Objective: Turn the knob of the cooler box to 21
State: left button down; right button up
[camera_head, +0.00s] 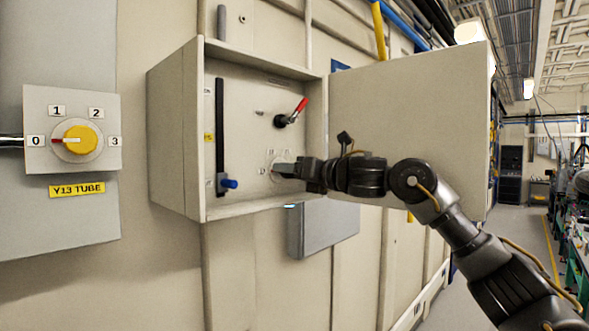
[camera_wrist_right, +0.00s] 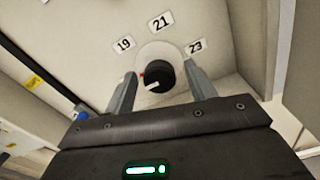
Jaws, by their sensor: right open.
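The cooler box (camera_head: 195,130) is a beige wall cabinet with its door swung open to the right. In the right wrist view its black knob (camera_wrist_right: 159,76) sits on a pale round dial below the labels 19, 21 (camera_wrist_right: 160,21) and 23. A small red mark shows at the knob's left edge, on the side of 19; a white mark shows on its face. My right gripper (camera_head: 281,172) reaches into the box at the dial and hides most of the knob in the head view. Its open fingers (camera_wrist_right: 158,88) stand either side of the knob; contact cannot be told. My left gripper is out of view.
Inside the box are a red-handled lever (camera_head: 297,110) and a black vertical slider with a blue handle (camera_head: 229,184). The open door (camera_head: 410,110) stands behind my right arm. A yellow knob (camera_head: 80,140) labelled Y13 TUBE is on a panel at left.

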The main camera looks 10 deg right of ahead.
jog(key=c, duration=1)
jog(key=shift+o, duration=0.2)
jog(key=shift+m, duration=0.3)
jog(key=m, duration=0.4)
jog(key=shift+m+b, duration=0.3)
jog(key=m, duration=1.2)
jog(key=shift+m+b, duration=0.3)
jog(key=m, duration=0.5)
jog(key=shift+f+m, duration=0.1)
jog(key=shift+m, duration=0.6)
